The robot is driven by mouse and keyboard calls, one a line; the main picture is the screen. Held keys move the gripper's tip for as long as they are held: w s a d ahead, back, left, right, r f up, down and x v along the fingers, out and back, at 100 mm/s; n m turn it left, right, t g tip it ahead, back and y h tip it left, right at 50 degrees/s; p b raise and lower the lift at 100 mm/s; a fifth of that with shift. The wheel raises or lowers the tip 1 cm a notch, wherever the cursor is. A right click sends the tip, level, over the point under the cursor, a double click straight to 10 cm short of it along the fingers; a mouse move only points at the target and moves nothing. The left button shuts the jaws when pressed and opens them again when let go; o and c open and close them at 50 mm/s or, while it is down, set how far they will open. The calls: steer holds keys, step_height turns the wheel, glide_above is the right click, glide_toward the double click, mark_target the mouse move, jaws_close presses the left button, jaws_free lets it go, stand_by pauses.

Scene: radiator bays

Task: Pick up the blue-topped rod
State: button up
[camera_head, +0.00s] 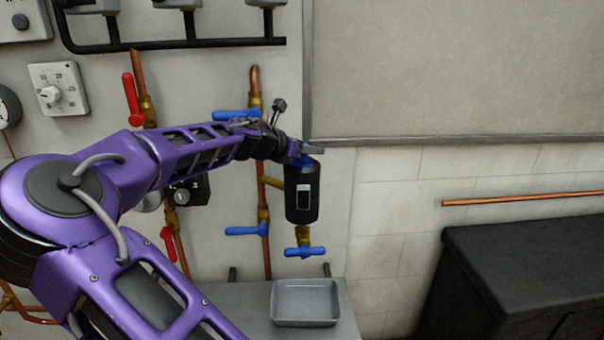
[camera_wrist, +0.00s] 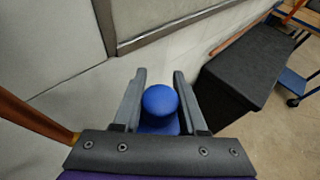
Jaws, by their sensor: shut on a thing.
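The blue-topped rod shows as a round blue knob (camera_wrist: 160,101) between my two fingers in the wrist view. In the head view its blue top (camera_head: 305,160) sits right at the upper end of a black canister (camera_head: 301,205). The rod's shaft is not visible. I cannot tell how far it is inside the canister. My gripper (camera_head: 310,150) reaches in from the left at the canister's top. It is shut on the blue top, with one finger on each side, as the wrist view (camera_wrist: 159,76) also shows.
A blue valve handle (camera_head: 305,251) is under the canister. Copper pipes with blue and red handles run up the wall to the left. A grey tray (camera_head: 305,303) lies on the ledge below. A black chest (camera_head: 510,270) stands at right, under a copper rod (camera_head: 525,198).

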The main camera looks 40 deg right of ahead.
jaws_close()
stand_by(0.9)
